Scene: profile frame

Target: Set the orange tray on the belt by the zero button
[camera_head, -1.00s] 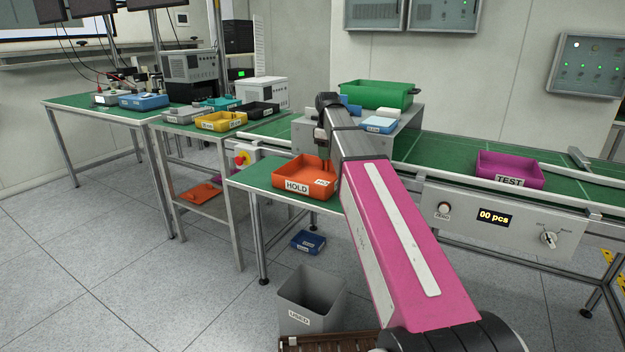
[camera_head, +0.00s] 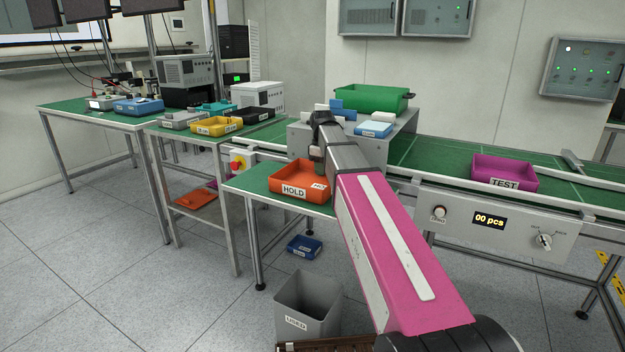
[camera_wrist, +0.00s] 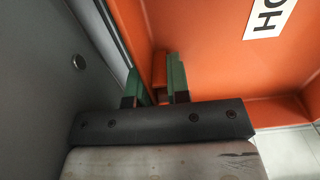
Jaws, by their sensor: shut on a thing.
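The orange tray (camera_head: 289,192) marked HOLD is on the small green-topped table in front of the conveyor in the head view. I cannot tell whether it is slightly lifted. My gripper (camera_head: 319,165) is over its right side, partly hidden by my arm. In the wrist view my gripper's green fingers (camera_wrist: 157,80) straddle a wall of the orange tray (camera_wrist: 205,45) and are shut on it. The green belt (camera_head: 440,160) runs behind my arm. The white zero button (camera_head: 438,213) is on the grey panel along the belt's front side.
A magenta TEST tray (camera_head: 504,173) sits on the belt at the right. A grey housing (camera_head: 395,140) spans the belt, with a green bin (camera_head: 372,98) on top. The belt between housing and TEST tray is clear. A grey bin (camera_head: 308,300) stands on the floor.

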